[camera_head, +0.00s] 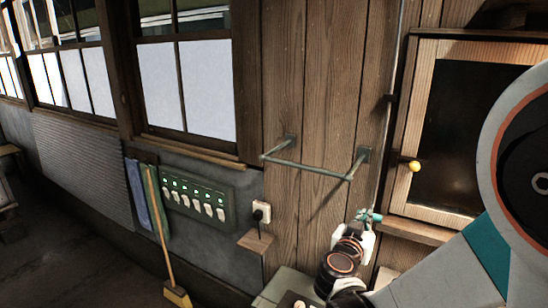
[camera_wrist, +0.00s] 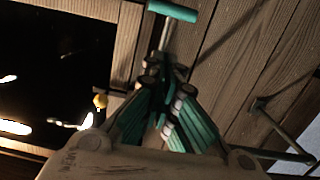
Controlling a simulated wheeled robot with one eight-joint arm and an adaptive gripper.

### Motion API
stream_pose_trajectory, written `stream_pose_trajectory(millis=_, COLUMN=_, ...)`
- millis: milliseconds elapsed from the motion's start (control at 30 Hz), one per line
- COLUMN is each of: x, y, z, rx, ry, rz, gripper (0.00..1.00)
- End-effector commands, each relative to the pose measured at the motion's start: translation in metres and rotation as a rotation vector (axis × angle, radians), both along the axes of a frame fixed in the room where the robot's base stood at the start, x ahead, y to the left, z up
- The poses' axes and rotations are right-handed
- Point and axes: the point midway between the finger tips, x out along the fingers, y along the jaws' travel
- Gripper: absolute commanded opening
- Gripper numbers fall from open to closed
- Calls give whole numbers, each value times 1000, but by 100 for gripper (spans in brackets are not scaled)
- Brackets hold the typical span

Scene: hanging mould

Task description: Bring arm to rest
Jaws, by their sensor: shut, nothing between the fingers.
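My gripper (camera_head: 369,216) is in front of the plank wall at the lower right of the head view, just below the metal bar bracket. In the wrist view my gripper (camera_wrist: 165,68) shows its teal fingers drawn together at the tips, with nothing between them. My arm bends in from the right edge of the head view. In the wrist view a teal handle (camera_wrist: 172,12) on a thin rod lies beyond the fingertips, apart from them in the picture. How far away it is I cannot tell.
A metal bar bracket (camera_head: 305,168) juts from the wall. A wood-framed dark panel (camera_head: 470,125) with a yellow knob (camera_head: 415,166) is on the right. A switch panel (camera_head: 195,200), a broom (camera_head: 160,230) and an outlet (camera_head: 261,212) are left. The floor at lower left is clear.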

Motion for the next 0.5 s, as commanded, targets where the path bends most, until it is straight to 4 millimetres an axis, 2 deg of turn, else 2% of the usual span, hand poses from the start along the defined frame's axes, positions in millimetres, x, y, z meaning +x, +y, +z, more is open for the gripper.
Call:
stream_pose_trajectory(millis=233, x=-44, y=-15, z=-20, rx=60, ry=229, rz=-5, gripper=0)
stream_pose_trajectory(millis=500, x=-105, y=-6, z=-47, rx=137, ry=479, rz=84, gripper=0)
